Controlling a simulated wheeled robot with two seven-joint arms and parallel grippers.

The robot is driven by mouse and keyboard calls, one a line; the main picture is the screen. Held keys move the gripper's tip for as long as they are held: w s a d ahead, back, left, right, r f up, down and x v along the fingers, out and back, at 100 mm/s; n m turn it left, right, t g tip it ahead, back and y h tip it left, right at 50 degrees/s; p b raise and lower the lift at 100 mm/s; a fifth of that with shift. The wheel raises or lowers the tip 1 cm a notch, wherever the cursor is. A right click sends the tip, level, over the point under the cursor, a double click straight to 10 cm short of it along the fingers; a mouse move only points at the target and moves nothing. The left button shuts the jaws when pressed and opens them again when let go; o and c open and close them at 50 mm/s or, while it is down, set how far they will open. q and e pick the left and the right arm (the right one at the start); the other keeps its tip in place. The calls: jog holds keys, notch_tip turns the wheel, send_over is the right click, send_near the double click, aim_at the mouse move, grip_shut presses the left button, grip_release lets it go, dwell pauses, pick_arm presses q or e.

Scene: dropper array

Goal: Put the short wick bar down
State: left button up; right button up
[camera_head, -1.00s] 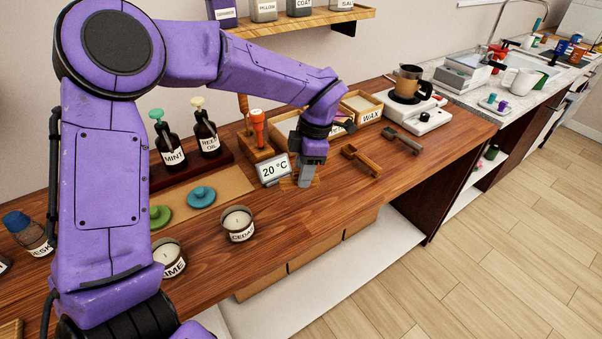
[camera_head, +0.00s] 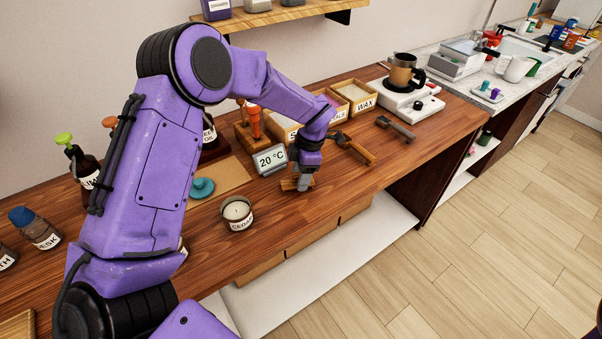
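A short wooden bar, which I take to be the short wick bar (camera_head: 288,184), sits crosswise at the tips of my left gripper (camera_head: 304,182). The gripper points down at the worktop in front of the 20 °C display (camera_head: 270,159) and appears shut on the bar. The fingers hide the bar's middle. The bar is at or just above the wood; I cannot tell if it touches. My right gripper is not in view.
A longer brown bar (camera_head: 357,150) and a dark bar (camera_head: 396,129) lie to the right. The cedar candle (camera_head: 237,214) stands front left, beyond it a teal disc (camera_head: 202,188). The wax box (camera_head: 357,97) and hotplate (camera_head: 410,103) are behind. Worktop (camera_head: 345,190) is clear front right.

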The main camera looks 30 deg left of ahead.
pick_arm(q)
jog(key=shift+r, duration=0.3)
jog(key=shift+w+d+r, duration=0.1)
jog(key=shift+w+r, duration=0.05)
jog(key=shift+r, duration=0.15)
notch_tip(320, 180, up, 11)
jog(key=w+d+b, duration=0.1)
jog(key=b, duration=0.1)
jog(key=shift+w+d, duration=0.2)
jog(key=shift+w, duration=0.05)
